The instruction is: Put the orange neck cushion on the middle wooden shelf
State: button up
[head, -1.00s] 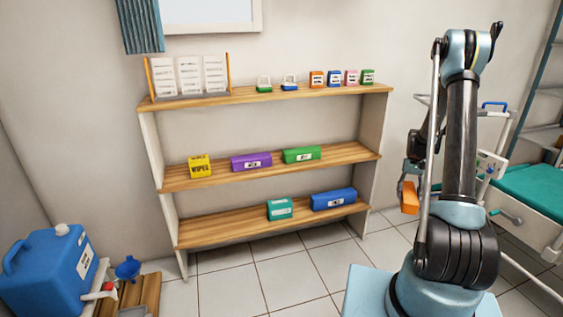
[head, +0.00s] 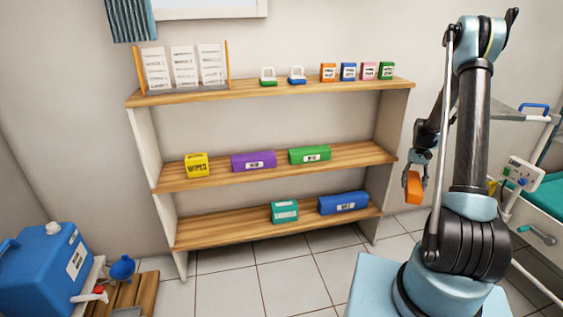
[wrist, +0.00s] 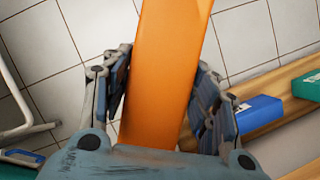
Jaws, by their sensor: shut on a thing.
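The orange neck cushion (head: 413,187) hangs below my gripper (head: 419,168) at the right of the head view, apart from the shelf. In the wrist view the cushion (wrist: 160,75) is a long orange block between both fingers of my gripper (wrist: 165,95), which is shut on it. Tiled floor lies below it. The middle wooden shelf (head: 345,155) is to the left of my gripper. It holds a yellow wipes box (head: 197,166), a purple cushion (head: 254,161) and a green cushion (head: 309,155). Bare wood shows at its right end.
The bottom shelf (head: 228,231) holds a teal box (head: 284,212) and a blue cushion (head: 343,202). The top shelf (head: 250,92) holds cards and several small boxes. A blue jug (head: 45,270) stands at lower left. A dental chair (head: 545,220) is at right.

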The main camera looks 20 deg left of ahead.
jog(key=shift+d, duration=0.7)
jog(key=s+a+r+n+t+h, duration=0.25)
jog(key=a+r+n+t, duration=0.2)
jog(key=a+n, duration=0.55)
jog(key=s+a+r+n+t+h, duration=0.1)
jog(key=s+a+r+n+t, duration=0.35)
jog(key=n, duration=0.95)
jog(key=shift+n+g, duration=0.3)
jog(key=shift+g, duration=0.6)
jog(key=w+a, duration=0.3)
jog(key=w, duration=0.1)
jog(key=w+a, duration=0.3)
jog(key=w, duration=0.2)
jog(key=w+a+r, duration=0.1)
jog(key=w+a, duration=0.1)
jog(key=w, duration=0.2)
jog(key=shift+w+a, duration=0.2)
jog(key=shift+a, duration=0.2)
jog(key=w+a, duration=0.1)
jog(key=w+a+f, duration=0.1)
jog(key=w, duration=0.1)
jog(key=shift+a, duration=0.1)
jog(key=shift+f, duration=0.2)
